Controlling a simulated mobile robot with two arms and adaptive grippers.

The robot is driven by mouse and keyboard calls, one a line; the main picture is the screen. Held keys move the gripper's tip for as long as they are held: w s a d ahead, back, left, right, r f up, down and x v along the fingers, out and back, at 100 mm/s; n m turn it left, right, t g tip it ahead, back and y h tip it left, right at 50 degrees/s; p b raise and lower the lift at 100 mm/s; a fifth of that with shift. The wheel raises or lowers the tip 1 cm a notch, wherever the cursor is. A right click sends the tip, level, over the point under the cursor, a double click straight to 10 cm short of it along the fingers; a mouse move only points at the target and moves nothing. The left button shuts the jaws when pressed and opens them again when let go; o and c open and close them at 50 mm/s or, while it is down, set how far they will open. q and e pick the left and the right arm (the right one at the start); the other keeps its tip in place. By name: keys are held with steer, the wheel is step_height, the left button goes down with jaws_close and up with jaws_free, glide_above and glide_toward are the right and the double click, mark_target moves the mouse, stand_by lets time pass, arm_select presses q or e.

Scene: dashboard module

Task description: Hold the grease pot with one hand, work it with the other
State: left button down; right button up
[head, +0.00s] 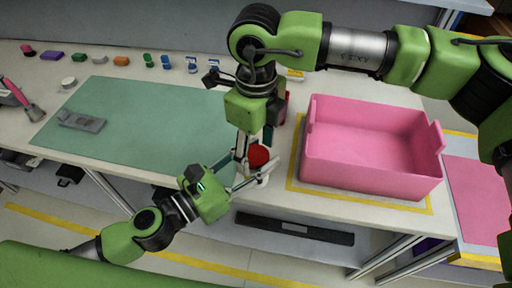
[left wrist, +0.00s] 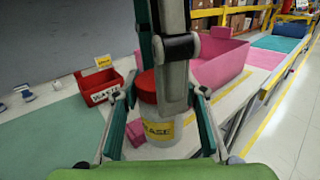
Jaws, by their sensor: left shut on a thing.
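The grease pot (head: 262,176) is white with a red lid (head: 259,155) and stands near the table's front edge, left of the pink bin. In the left wrist view the pot (left wrist: 160,130) shows a yellow label, and its lid (left wrist: 148,88) is on top. My left gripper (head: 252,178) is shut on the pot's body from the front left, with a finger on each side. My right gripper (head: 246,150) points down beside the lid from above. Its fingers cover part of the lid in the left wrist view; contact and finger gap are unclear.
A large empty pink bin (head: 372,187) stands right of the pot inside yellow tape. A small red waste bin (left wrist: 98,90) is behind the pot. A green mat (head: 150,120) holds a grey part (head: 82,122). Several small coloured items line the back.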

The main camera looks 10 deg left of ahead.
steer(key=shift+r, duration=0.15)
steer(key=shift+r, duration=2.15)
